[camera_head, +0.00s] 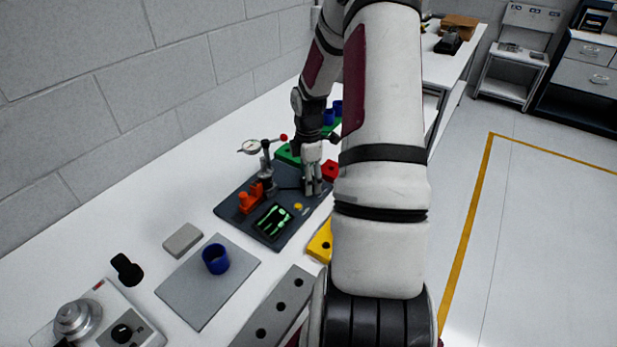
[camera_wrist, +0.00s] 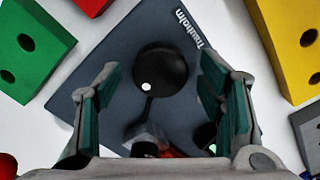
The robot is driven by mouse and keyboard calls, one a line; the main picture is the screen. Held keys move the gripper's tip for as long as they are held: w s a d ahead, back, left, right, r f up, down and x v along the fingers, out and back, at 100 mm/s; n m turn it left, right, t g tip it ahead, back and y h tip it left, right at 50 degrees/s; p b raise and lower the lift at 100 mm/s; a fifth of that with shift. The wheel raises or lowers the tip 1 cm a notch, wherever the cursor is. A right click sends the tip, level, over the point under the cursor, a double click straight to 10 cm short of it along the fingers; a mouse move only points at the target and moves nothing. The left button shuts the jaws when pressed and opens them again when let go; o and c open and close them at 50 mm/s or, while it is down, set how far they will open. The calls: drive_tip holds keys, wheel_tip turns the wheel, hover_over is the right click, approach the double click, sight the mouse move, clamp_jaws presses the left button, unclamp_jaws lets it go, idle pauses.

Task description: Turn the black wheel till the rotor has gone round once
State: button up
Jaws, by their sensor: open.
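The black wheel (camera_wrist: 160,72) is a round dark disc with a white dot near its lower left edge, seen from above in the wrist view. My gripper (camera_wrist: 158,88) is open, one finger on each side of the wheel, with visible gaps between. In the head view my gripper (camera_head: 314,188) points down over the right part of the dark base plate (camera_head: 231,212) and hides the wheel there. A small display with green markings (camera_head: 273,219) and an orange part (camera_head: 250,197) are on the plate. I cannot clearly make out the rotor.
Green (camera_wrist: 28,45), yellow (camera_wrist: 289,42) and red (camera_head: 330,170) blocks lie around the plate. A blue cup (camera_head: 215,258) stands on a grey plate (camera_head: 193,301) nearer me.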

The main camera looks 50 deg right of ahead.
drive_tip(key=shift+c, duration=0.4)
drive_tip(key=c, duration=1.1)
drive_tip(key=shift+m, duration=0.3)
drive_tip(key=m+p, duration=0.1)
drive_tip(key=m, duration=0.9)
drive_tip(key=shift+m, duration=0.3)
drive_tip(key=m+b, duration=0.1)
drive_tip(key=m, duration=0.4)
drive_tip(key=shift+m, duration=0.3)
drive_tip(key=m+b, duration=0.1)
drive_tip(key=m, duration=0.3)
drive_tip(key=shift+m+b, duration=0.3)
drive_tip(key=shift+b, duration=0.05)
